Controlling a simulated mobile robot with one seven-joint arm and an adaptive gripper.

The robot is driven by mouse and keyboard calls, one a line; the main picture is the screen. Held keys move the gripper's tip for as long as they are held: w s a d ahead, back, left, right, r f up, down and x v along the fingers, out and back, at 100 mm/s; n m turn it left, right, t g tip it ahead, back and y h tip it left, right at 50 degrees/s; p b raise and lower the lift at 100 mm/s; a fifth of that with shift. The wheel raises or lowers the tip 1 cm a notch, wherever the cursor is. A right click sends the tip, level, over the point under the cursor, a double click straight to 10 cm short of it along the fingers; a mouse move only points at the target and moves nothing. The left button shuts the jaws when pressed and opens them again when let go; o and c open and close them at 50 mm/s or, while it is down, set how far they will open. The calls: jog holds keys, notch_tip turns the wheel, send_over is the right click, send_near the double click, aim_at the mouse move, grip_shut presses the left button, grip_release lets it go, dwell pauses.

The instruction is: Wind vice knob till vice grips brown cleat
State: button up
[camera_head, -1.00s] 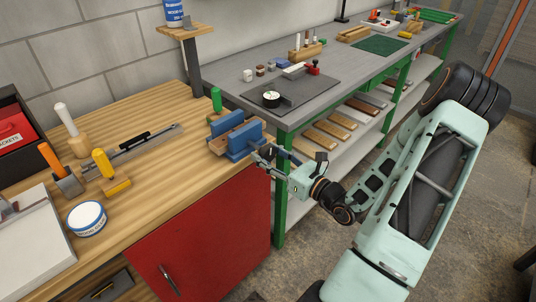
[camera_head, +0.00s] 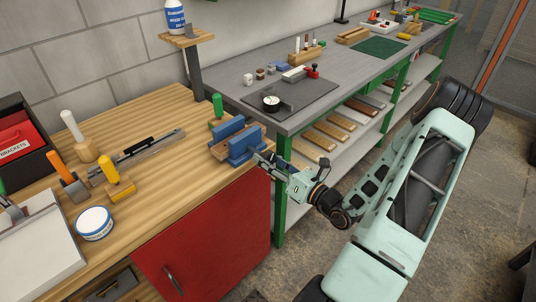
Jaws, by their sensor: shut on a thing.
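The cleat's fit between the jaws is too small to make out. My gripper (camera_head: 262,161) is at the front of the vice, just beyond the bench edge, reaching in from the right. Its fingers are shut at the vice's front, where they hide the knob.
The wooden bench (camera_head: 150,205) holds a white tub (camera_head: 95,223), a yellow-handled tool (camera_head: 110,170) and a mallet (camera_head: 75,130) left of the vice. A green-handled item (camera_head: 218,105) stands close behind the vice.

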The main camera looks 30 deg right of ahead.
jog(key=m+p, duration=0.3)
jog(key=m, duration=0.1)
jog(key=shift+r, duration=0.15)
jog(key=shift+m+p, duration=0.6)
jog(key=shift+m, duration=0.9)
jog(key=o, duration=1.2)
jog(key=v, duration=1.2)
